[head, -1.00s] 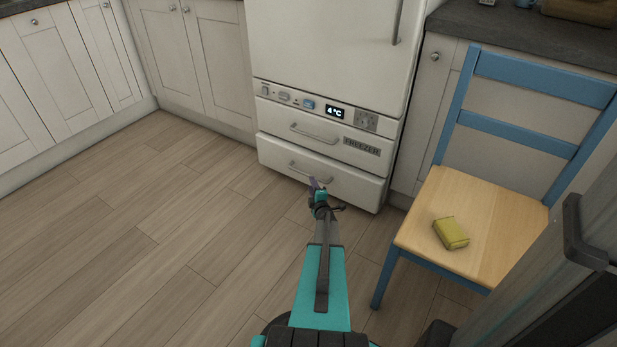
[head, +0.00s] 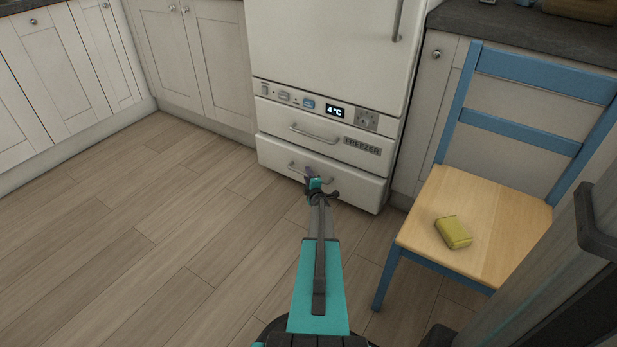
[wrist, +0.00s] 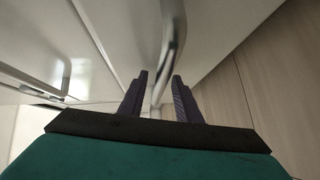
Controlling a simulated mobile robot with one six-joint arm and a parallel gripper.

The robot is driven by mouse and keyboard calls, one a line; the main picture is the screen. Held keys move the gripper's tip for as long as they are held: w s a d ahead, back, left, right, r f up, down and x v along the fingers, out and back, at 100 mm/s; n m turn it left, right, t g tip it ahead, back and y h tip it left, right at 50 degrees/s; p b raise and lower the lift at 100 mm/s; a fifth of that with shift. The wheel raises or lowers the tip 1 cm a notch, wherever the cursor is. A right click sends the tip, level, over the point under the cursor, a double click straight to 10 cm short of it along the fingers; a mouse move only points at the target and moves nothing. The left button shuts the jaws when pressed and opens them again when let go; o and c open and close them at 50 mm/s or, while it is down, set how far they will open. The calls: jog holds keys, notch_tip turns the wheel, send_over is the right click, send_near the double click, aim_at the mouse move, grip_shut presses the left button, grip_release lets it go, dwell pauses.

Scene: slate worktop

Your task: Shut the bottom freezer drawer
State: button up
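The bottom freezer drawer (head: 353,190) is a white front with a grey bar handle (head: 296,168). It stands out a little from the drawer front above it, so it looks slightly open. My gripper (head: 311,175) is at this handle in the head view and hides its middle. In the wrist view my gripper (wrist: 159,76) is open, with its dark fingers apart. The handle bar (wrist: 174,35) runs down between the two fingers. I cannot tell whether either finger touches it.
The upper freezer drawer (head: 270,115), labelled FREEZER, looks closed. A blue chair with a wooden seat (head: 430,205) stands to the right, with a yellow sponge (head: 453,232) on it. The wooden floor (head: 130,230) to the left is clear.

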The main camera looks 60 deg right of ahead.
jog(key=shift+c, duration=0.3)
grip_shut()
jog(key=shift+w, duration=0.15)
